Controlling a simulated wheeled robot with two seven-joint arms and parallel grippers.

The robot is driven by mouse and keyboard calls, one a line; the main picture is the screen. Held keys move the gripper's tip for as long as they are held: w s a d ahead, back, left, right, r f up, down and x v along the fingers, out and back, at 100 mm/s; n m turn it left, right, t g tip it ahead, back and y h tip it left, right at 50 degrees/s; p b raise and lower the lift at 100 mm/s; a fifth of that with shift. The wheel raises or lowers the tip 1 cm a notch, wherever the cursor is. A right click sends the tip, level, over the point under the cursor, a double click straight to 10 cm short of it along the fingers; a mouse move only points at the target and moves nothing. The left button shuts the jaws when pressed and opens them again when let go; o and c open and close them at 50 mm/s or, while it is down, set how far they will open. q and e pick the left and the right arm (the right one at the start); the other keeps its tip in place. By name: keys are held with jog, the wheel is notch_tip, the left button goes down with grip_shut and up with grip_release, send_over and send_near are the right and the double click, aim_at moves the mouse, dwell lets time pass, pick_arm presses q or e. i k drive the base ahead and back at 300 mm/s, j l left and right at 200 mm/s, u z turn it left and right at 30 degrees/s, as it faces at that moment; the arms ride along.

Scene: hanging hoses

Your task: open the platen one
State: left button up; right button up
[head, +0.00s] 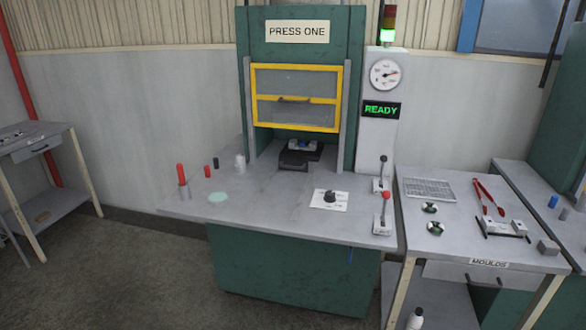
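The green press (257,32) labelled PRESS ONE stands at the back of the grey bench. Its yellow-framed guard (296,67) sits high, with a gap below its lower edge. In the gap is a dark block (293,160) with a small blue and white item (302,145) behind it; whether the platens are apart is hard to tell. A red-knobbed lever (386,208) and a black-knobbed lever (383,172) stand upright at the bench's right side. A black dial (329,196) sits on a white plate. The display (381,109) reads READY. Neither gripper is in view.
The MOULDS table (420,250) at right holds a wire rack (429,188), red tongs (489,197) and metal parts. Red (182,175) and dark cylinders stand on the bench's left. Another table (20,145) is far left. The floor (130,270) at front left is clear.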

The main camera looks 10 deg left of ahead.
aim_at(291, 159)
jog(key=i+j, duration=0.2)
jog(key=j, duration=0.3)
jog(key=i+j, duration=0.2)
jog(key=j, duration=0.3)
jog(key=i+j, duration=0.2)
jog(key=j, duration=0.25)
jog(key=i+j, duration=0.2)
jog(key=j, duration=0.3)
jog(key=i+j+z, duration=0.1)
jog(key=j, duration=0.4)
jog(key=i+j, duration=0.3)
jog(key=j, duration=0.2)
jog(key=i+j, duration=0.2)
jog(key=j, duration=0.3)
jog(key=i+j, duration=0.15)
jog(key=j, duration=0.35)
